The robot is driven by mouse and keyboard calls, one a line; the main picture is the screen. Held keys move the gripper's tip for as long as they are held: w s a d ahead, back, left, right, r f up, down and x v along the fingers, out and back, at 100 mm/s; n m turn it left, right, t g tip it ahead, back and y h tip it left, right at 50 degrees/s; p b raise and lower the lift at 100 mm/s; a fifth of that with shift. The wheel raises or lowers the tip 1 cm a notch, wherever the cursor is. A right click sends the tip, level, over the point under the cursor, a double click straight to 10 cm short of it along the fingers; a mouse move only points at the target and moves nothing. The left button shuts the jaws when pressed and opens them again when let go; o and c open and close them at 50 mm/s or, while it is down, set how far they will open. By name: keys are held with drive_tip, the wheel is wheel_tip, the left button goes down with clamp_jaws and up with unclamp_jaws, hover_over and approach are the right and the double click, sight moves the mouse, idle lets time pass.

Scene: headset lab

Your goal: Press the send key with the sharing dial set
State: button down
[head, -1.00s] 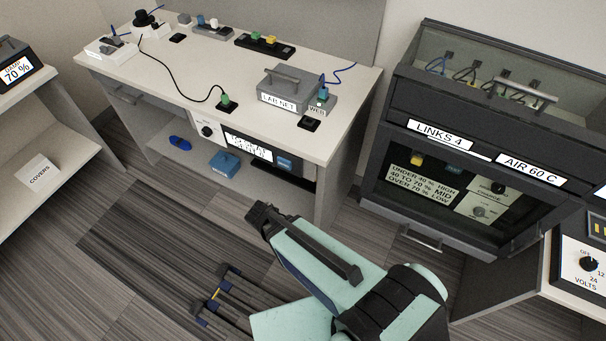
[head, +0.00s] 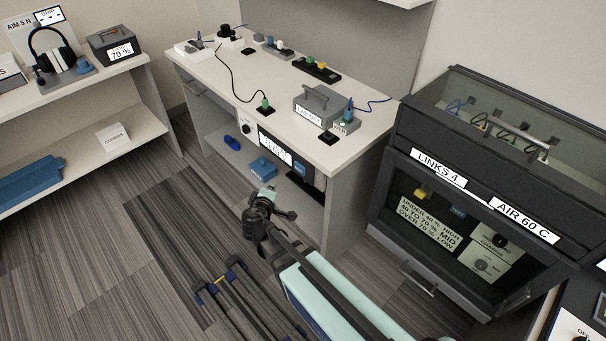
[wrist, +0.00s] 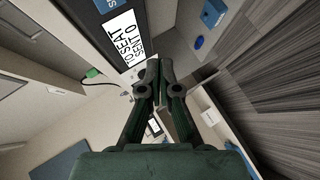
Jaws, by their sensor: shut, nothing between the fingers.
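The unit in the desk front has a pale panel with a dark dial (head: 245,128), a lit display (head: 275,150) and a blue key (head: 300,165) to the display's right. The dial's setting is too small to read. In the wrist view the display (wrist: 128,38) appears rotated, with a blue key (wrist: 106,5) at the top edge. My gripper (head: 269,194) is in front of the desk, below the display in the picture, apart from the panel. In the wrist view my gripper (wrist: 160,68) has its fingers together and empty, and they hide part of the panel.
A grey lab set box (head: 318,106) and a green plug (head: 265,103) are on the desk. A blue box (head: 262,168) sits below the display. A dark cabinet (head: 460,205) stands at right, shelves with headphones (head: 53,52) at left.

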sight(296, 169)
drive_tip(key=shift+w+d, duration=0.1)
drive_tip(key=shift+w, duration=0.05)
drive_tip(key=w+d+p, duration=0.2)
drive_tip(key=w+d, duration=0.3)
drive_tip(key=d, duration=0.1)
drive_tip(key=shift+w+d, duration=0.25)
drive_tip(key=shift+w, duration=0.05)
idle(0.4)
drive_tip(key=shift+w+d+f, duration=0.1)
drive_tip(key=shift+d, duration=0.05)
idle(1.3)
drive_tip(key=shift+w+d+b, duration=0.15)
drive_tip(key=shift+b, duration=0.2)
drive_tip(key=shift+w+d, duration=0.3)
drive_tip(key=shift+d, duration=0.05)
idle(0.7)
idle(0.4)
drive_tip(key=shift+s+a+b, duration=0.6)
drive_tip(key=shift+a+b, duration=0.05)
drive_tip(key=shift+b, duration=0.1)
